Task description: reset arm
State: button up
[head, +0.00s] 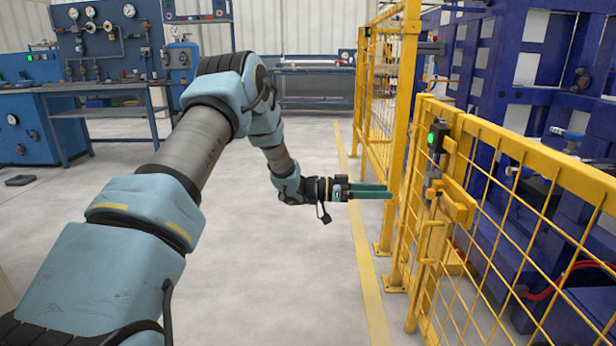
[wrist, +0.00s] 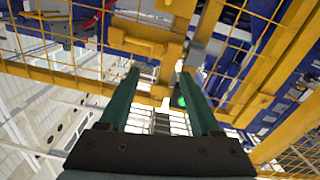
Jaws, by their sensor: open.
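My gripper (head: 372,191) is at the end of my outstretched arm, in the middle of the head view. Its green fingers point right, toward the yellow mesh fence, with their tips close to the gate post. I cannot tell from this view whether the tips touch it. In the wrist view my gripper (wrist: 160,88) shows two green fingers spread apart with nothing between them. Behind the gap are yellow bars and a green light (wrist: 182,101).
The yellow fence (head: 530,165) runs along the right, with a latch box with a green light (head: 437,137). Blue machinery (head: 545,60) stands behind it. A blue workbench (head: 110,88) is at the back left. The grey floor (head: 280,285) below and left of my gripper is clear.

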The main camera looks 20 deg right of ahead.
jog(key=w+a+r+n+t+y, duration=0.2)
jog(key=w+a+n+t, duration=0.2)
jog(key=w+a+t, duration=0.3)
jog(key=w+a+r+n+t+y, duration=0.2)
jog(key=w+a+n+t+y, duration=0.15)
jog(key=w+a+t, duration=0.35)
jog(key=w+a+n+t+y, duration=0.1)
jog(key=a+n+y, duration=0.3)
jog(key=a, duration=0.8)
jog(key=s+a+f+n+g+y, duration=0.1)
jog(key=s+a+n+y, duration=0.2)
jog(key=a, duration=0.5)
jog(key=s+a+f+n+g+y, duration=0.1)
jog(key=s+a+n+y, duration=0.15)
jog(key=s+a, duration=0.4)
jog(key=s+a+n+g+y, duration=0.1)
jog(key=s+a+n+g, duration=0.4)
jog(key=s, duration=1.2)
notch_tip(320, 180, up, 26)
jog(key=a+m+p, duration=0.2)
jog(key=a+p, duration=0.1)
jog(key=p, duration=2.3)
jog(key=shift+w+t+p, duration=0.3)
jog(key=shift+w+p, duration=0.1)
